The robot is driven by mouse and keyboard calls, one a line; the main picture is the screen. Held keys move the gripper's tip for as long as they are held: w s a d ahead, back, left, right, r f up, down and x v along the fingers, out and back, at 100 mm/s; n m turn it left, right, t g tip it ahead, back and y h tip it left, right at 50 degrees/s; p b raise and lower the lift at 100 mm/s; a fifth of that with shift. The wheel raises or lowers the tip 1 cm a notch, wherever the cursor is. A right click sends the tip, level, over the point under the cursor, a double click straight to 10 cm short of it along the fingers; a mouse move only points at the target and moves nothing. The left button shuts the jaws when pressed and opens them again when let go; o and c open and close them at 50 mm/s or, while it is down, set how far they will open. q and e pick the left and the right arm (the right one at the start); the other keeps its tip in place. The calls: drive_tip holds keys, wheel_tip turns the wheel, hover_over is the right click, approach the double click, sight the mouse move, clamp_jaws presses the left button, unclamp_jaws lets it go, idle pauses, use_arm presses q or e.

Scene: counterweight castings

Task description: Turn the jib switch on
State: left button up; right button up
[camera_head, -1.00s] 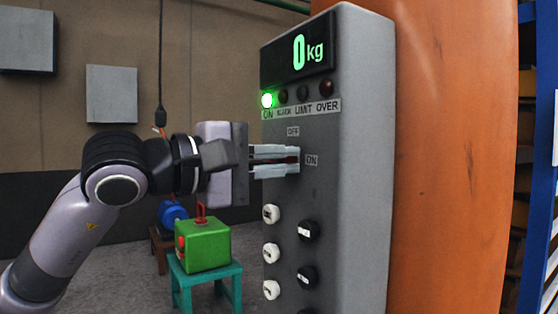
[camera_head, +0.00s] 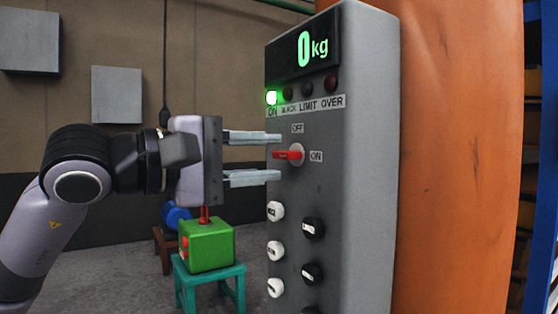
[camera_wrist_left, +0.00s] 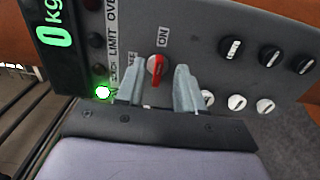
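The jib switch (camera_head: 289,155) is a red handle on a round pale base on the grey control panel (camera_head: 349,205). Its handle lies level, in line with the ON label; the OFF label is above it. The green ON lamp (camera_head: 271,97) is lit and the display (camera_head: 303,50) reads 0 kg. My left gripper (camera_head: 277,158) is open, its fingers above and below the red handle and apart from it. In the left wrist view the switch (camera_wrist_left: 156,70) shows between and beyond the fingertips (camera_wrist_left: 158,72). My right gripper is not in view.
White knobs (camera_head: 276,212) and black knobs (camera_head: 313,228) sit below the switch. An orange column (camera_head: 455,150) stands right of the panel. A green box (camera_head: 207,245) rests on a teal stool (camera_head: 236,271) below my left arm.

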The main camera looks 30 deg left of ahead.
use_arm(q)
drive_tip(key=shift+b+v, duration=0.3)
drive_tip(key=shift+v, duration=1.45)
